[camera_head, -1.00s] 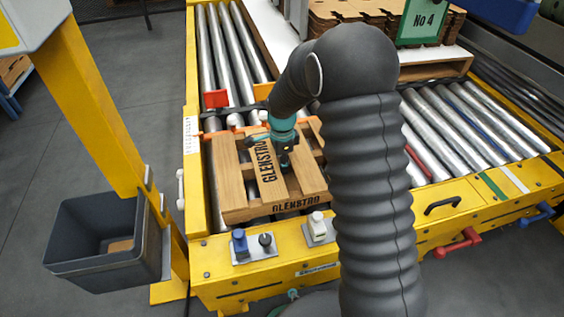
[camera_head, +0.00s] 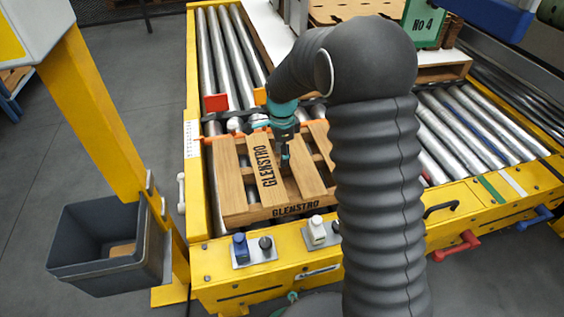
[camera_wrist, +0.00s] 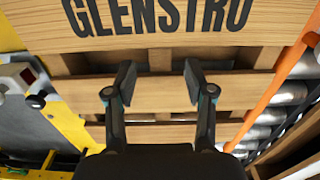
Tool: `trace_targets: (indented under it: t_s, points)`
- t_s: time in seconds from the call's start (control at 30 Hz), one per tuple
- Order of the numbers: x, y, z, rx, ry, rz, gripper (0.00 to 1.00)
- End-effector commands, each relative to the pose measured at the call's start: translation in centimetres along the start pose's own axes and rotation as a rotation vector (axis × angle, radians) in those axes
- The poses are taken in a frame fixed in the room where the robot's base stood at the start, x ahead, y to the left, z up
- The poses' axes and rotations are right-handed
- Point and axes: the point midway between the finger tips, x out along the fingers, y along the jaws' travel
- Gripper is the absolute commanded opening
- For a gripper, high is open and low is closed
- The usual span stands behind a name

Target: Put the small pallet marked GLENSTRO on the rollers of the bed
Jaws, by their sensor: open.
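The small wooden pallet (camera_head: 234,185) marked GLENSTRO lies flat on the near left end of the roller bed (camera_head: 223,58). Its name shows on a top slat and on its near edge. In the wrist view the lettered slat of the pallet (camera_wrist: 160,36) fills the top. My gripper (camera_head: 285,160) is over the middle of the pallet, pointing down. In the wrist view my gripper (camera_wrist: 157,84) has its two fingers spread, with a pallet board behind and between them. I cannot tell whether the fingertips touch the wood.
An orange bar (camera_head: 225,131) runs behind the pallet, with a red block (camera_head: 215,102) beyond it. Knobs and switches (camera_head: 240,247) sit on the yellow front frame. A grey bin (camera_head: 105,240) hangs at left. Stacked blanks (camera_head: 360,10) and a No 4 sign (camera_head: 423,22) stand at back right.

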Motion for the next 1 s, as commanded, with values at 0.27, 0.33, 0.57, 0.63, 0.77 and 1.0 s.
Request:
trace_targets:
  t_s: [0.27, 0.33, 0.57, 0.63, 0.77, 1.0]
  points:
    - [-4.7, -0.1, 0.0, 0.0, 0.0, -0.002, 0.54]
    - [-5.2, 0.0, 0.0, 0.0, 0.0, 0.0, 0.54]
    - [-5.9, 0.0, 0.0, -0.001, 0.0, 0.0, 0.54]
    - [-6.3, 0.3, -0.1, -0.011, 0.0, -0.006, 0.54]
    - [-8.4, 1.6, -0.8, -0.078, 0.001, -0.033, 0.54]
    - [-14.2, 7.0, -2.8, -0.324, 0.024, -0.123, 0.54]
